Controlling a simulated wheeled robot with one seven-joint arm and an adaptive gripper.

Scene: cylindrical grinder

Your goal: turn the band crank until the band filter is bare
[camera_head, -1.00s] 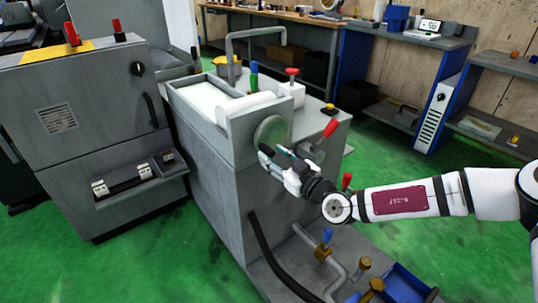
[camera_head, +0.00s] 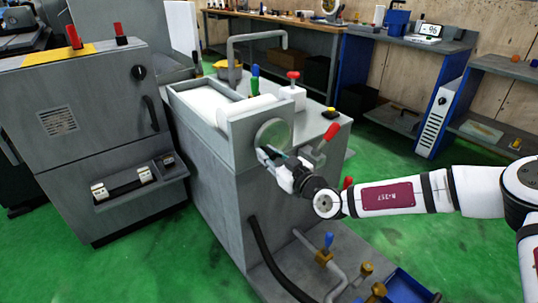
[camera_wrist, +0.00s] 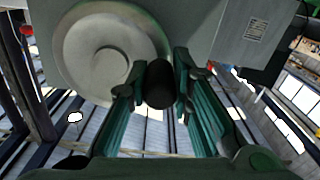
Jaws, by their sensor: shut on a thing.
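The band crank shows as a pale grey disc (camera_head: 272,133) on the end of the grey filter tank, with a dark handle (camera_wrist: 160,84) standing out from it in the wrist view. My gripper (camera_head: 271,157) is at the lower part of the disc. In the wrist view its two green-grey fingers (camera_wrist: 158,90) stand on either side of the dark handle and are shut on it. The handle is hidden by my gripper in the head view. The band filter (camera_head: 203,100) is a white sheet in the open tank top, with a white roll (camera_head: 246,107) at the near end. Its surface looks plain white.
A red-handled lever (camera_head: 331,131) rises close to my gripper on the right. A bent grey pipe (camera_head: 257,36) arches over the tank. Valves and a blue bin (camera_head: 408,289) stand low on the right. A grey cabinet (camera_head: 90,130) stands left. Green floor lies open on the right.

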